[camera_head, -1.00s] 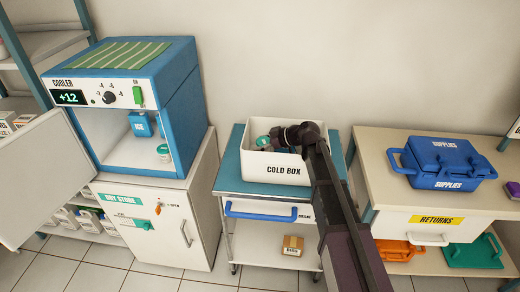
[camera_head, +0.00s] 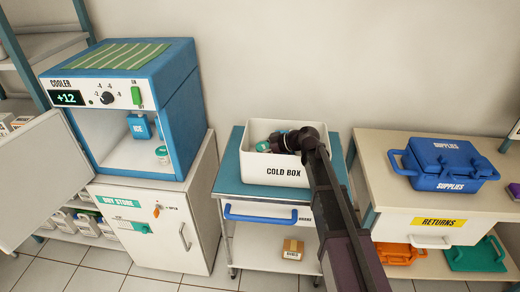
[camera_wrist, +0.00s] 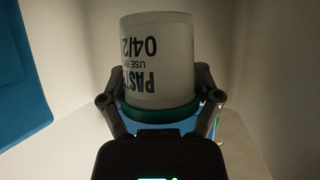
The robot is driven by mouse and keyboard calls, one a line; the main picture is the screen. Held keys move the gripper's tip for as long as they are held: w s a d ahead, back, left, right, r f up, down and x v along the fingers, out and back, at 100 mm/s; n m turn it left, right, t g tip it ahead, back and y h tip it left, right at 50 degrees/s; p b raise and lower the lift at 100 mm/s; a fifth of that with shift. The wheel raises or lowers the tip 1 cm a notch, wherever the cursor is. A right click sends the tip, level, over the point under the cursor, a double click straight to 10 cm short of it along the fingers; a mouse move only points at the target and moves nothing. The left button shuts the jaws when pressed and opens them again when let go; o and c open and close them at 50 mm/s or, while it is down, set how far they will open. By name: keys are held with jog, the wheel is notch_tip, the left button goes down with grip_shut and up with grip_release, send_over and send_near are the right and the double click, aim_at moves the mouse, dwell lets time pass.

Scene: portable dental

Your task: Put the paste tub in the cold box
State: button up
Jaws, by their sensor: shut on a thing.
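The paste tub (camera_wrist: 157,60) is a white cylinder with black lettering and a green lid end. My gripper (camera_wrist: 162,105) is shut on it near the lid, one finger on each side. In the head view my gripper (camera_head: 283,144) is inside the open white cold box (camera_head: 283,171), below its rim. A teal lid (camera_head: 263,146) shows just left of the fingers there. The box's front wall hides what is under the tub, so I cannot tell whether it touches the floor.
The cold box stands on a teal-topped trolley (camera_head: 231,170). The open cooler (camera_head: 130,110) at the left holds a blue ice pack (camera_head: 140,127) and another teal-lidded tub (camera_head: 162,153). A blue supplies case (camera_head: 444,163) sits on the right-hand bench.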

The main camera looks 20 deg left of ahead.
jog(key=o, duration=1)
jog(key=shift+c, duration=0.2)
jog(key=shift+r, duration=0.2)
jog(key=shift+r+p, duration=0.45)
jog(key=shift+p, duration=0.25)
jog(key=shift+d+r+p, duration=0.25)
jog(key=shift+d+p, duration=0.05)
jog(key=shift+d, duration=0.05)
jog(key=p+v, duration=0.3)
jog(key=v, duration=0.3)
jog(key=shift+d, duration=0.35)
